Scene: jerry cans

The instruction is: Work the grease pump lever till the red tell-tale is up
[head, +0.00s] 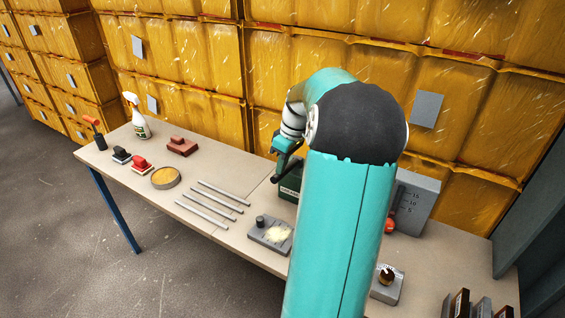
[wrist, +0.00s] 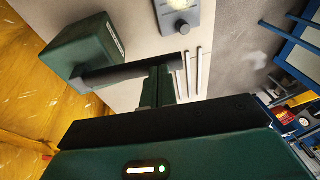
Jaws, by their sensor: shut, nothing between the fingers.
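A dark green box with a pale label, seemingly the grease pump (head: 289,188), stands on the bench, partly hidden behind my arm. It also shows in the wrist view (wrist: 82,50). A dark bar, seemingly its lever (wrist: 112,74), slants across beside the box. My gripper (wrist: 159,74) is shut and empty, its fingertips at the bar towards its right end. I cannot tell whether they touch it. In the head view my gripper (head: 279,160) is above the front of the box. I can make out no red tell-tale on the box.
Around it on the bench (head: 215,170) are a grey block with a knob (head: 268,236), several metal rods (head: 210,205), a round tin (head: 166,178) and a spray bottle (head: 137,118). A grey panel with a scale (head: 415,205) stands right. Yellow crates (head: 190,60) line the back.

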